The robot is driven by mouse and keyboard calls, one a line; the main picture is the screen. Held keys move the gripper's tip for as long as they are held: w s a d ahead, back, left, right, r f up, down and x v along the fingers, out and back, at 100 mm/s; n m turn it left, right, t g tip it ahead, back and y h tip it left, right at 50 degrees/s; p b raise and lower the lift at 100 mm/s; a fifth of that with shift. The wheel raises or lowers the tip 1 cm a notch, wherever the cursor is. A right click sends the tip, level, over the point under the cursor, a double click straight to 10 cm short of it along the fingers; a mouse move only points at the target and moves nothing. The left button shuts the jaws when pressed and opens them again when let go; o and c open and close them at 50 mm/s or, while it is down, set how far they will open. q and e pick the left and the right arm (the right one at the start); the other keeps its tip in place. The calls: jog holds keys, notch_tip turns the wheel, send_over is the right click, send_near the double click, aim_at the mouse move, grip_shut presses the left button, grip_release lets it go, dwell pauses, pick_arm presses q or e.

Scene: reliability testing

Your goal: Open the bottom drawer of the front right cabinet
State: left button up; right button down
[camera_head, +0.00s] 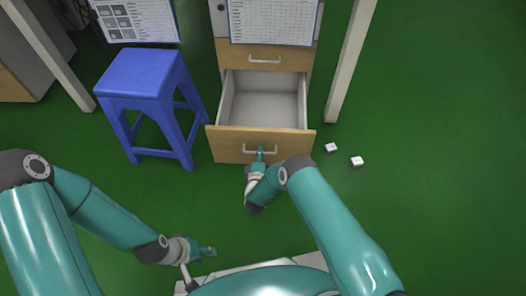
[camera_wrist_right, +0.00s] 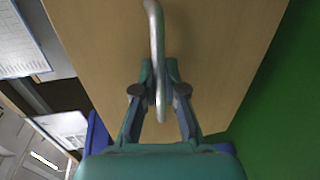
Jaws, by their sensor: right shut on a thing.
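The bottom drawer (camera_head: 226,143) of the cabinet is pulled well out, and its empty grey inside shows in the head view. Its wooden front also fills much of the right wrist view (camera_wrist_right: 215,50). My right gripper (camera_head: 260,153) is at the drawer's metal handle (camera_head: 282,152). In the right wrist view my right gripper (camera_wrist_right: 160,75) has its fingers shut around the handle (camera_wrist_right: 155,25). The drawer above (camera_head: 285,58) is closed. My left gripper (camera_head: 208,251) is low at the left, away from the cabinet; its finger gap is too small to make out.
A blue stool (camera_head: 138,80) stands close to the left of the open drawer. Two small white blocks (camera_head: 331,148) (camera_head: 357,161) lie on the green floor to the right. White table legs (camera_head: 350,60) (camera_head: 50,55) stand on both sides.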

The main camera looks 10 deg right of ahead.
jog(key=shift+s+a+f+y, duration=0.15)
jog(key=shift+a+f+y, duration=0.15)
jog(key=shift+a, duration=0.25)
jog(key=c, duration=1.3)
grip_release()
jog(key=shift+d, duration=0.15)
jog(key=shift+o, duration=0.3)
jog(key=shift+d+r, duration=0.1)
jog(key=shift+d, duration=0.15)
jog(key=v, duration=1.2)
jog(key=shift+a, duration=0.15)
